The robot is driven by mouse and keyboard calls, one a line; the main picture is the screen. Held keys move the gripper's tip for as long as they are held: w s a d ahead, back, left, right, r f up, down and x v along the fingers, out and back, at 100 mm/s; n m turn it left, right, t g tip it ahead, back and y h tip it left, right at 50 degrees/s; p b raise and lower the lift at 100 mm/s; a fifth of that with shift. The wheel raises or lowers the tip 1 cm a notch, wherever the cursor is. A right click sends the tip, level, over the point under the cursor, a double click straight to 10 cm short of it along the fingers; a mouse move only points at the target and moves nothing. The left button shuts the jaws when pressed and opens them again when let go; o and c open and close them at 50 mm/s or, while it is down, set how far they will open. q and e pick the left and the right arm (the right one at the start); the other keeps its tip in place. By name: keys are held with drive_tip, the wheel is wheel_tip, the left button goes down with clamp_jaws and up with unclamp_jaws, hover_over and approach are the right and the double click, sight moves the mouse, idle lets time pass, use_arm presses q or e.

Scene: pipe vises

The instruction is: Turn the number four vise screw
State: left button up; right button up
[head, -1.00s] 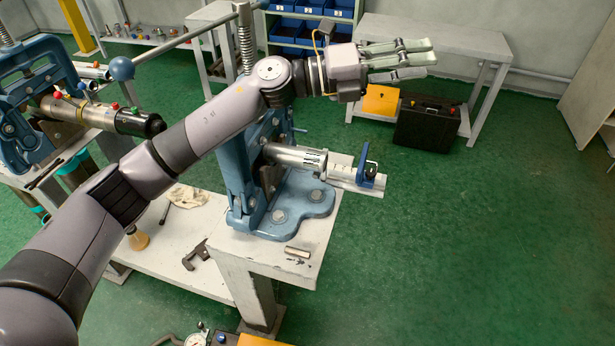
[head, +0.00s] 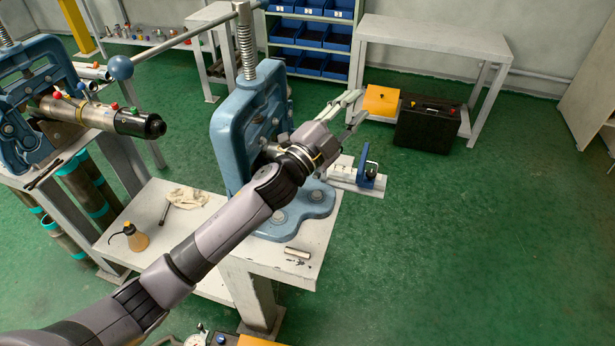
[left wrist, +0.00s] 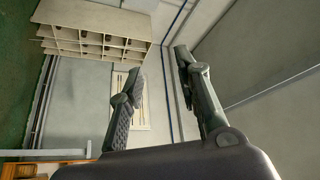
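A blue pipe vise (head: 232,130) stands on a grey bench in the middle of the head view. Its upright threaded screw (head: 246,45) rises from the top of the frame, with a long bar handle (head: 180,41) ending in a blue-grey ball (head: 121,68). I cannot read a number on it. A second blue vise (head: 40,65) stands at the left, holding a metal pipe assembly. My left gripper (head: 357,106) is open and empty, to the right of the middle vise and below its screw top. In the left wrist view its fingers (left wrist: 160,62) are apart with nothing between them. My right gripper is not in view.
A short metal cylinder (head: 297,253) lies on the bench (head: 265,257). A black case (head: 427,124) stands at the back table. Green floor at the right is clear.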

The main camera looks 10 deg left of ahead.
use_arm(q)
drive_tip(key=s+a+f+n+y, duration=0.1)
drive_tip(key=a+f+n+y, duration=0.3)
drive_tip(key=f, duration=0.4)
drive_tip(key=s+a+f+n+g+y, duration=0.1)
drive_tip(key=a+f+n+y, duration=0.3)
drive_tip(key=f, duration=0.5)
drive_tip(key=shift+s+a+f+n+g, duration=0.15)
drive_tip(key=shift+s+a+n+g, duration=0.15)
drive_tip(key=shift+s+n, duration=0.35)
